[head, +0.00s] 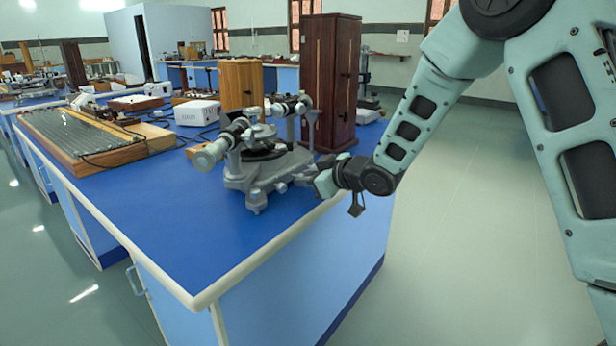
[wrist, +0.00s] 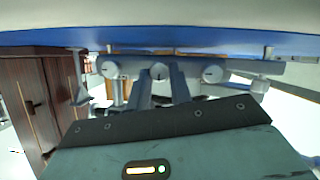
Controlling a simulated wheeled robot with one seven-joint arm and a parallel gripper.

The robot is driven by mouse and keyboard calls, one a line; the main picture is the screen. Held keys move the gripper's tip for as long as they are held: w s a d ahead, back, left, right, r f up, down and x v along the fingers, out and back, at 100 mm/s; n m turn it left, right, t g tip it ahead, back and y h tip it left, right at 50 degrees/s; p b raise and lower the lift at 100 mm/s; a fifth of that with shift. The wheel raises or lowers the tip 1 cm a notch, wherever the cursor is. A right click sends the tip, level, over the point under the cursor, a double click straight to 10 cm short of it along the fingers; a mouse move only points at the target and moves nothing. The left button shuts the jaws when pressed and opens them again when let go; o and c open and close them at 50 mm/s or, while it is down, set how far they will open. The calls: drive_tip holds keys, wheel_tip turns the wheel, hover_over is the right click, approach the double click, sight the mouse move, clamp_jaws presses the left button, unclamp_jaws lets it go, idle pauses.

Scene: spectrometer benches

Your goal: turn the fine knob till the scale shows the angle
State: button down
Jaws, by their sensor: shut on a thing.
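The grey spectrometer (head: 262,172) stands on the blue bench near its right edge, with a telescope tube (head: 215,152) pointing to the left front. Its dark round scale plate (head: 264,150) is too small here to read an angle. My gripper (head: 318,183) reaches the base from the right. In the wrist view, which looks upside down, three round knobs lie in a row on the base. The fingers of my gripper (wrist: 160,82) are shut on the middle one, the fine knob (wrist: 158,71). In the head view the fine knob is hidden by my gripper.
A tall dark wooden cabinet (head: 331,85) stands close behind the spectrometer and shows at left in the wrist view (wrist: 38,100). A white box (head: 197,112) and a long wooden-framed board (head: 90,138) lie left. The bench (head: 165,215) is clear in front.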

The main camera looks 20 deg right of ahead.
drive_tip(key=p, duration=0.1)
drive_tip(key=m+p, duration=0.1)
drive_tip(key=p, duration=0.1)
drive_tip(key=shift+d+r+g, duration=0.15)
drive_tip(key=shift+r+g, duration=0.15)
drive_tip(key=shift+r, duration=0.05)
drive_tip(key=m+y+p, duration=0.1)
drive_tip(key=p, duration=0.4)
drive_tip(key=shift+d+m+g, duration=0.1)
drive_tip(key=shift+m+g, duration=0.2)
drive_tip(key=m+y+p, duration=0.1)
drive_tip(key=p, duration=0.2)
drive_tip(key=shift+w+f+g, duration=0.1)
drive_tip(key=shift+w+g, duration=0.05)
drive_tip(key=shift+g, duration=0.15)
drive_tip(key=shift+f+m+y+p, duration=0.25)
drive_tip(key=shift+m+y+p, duration=0.35)
drive_tip(key=shift+m+p, duration=0.5)
drive_tip(key=c, duration=1.3)
unclamp_jaws()
drive_tip(key=shift+o, duration=0.2)
drive_tip(key=shift+d, duration=0.15)
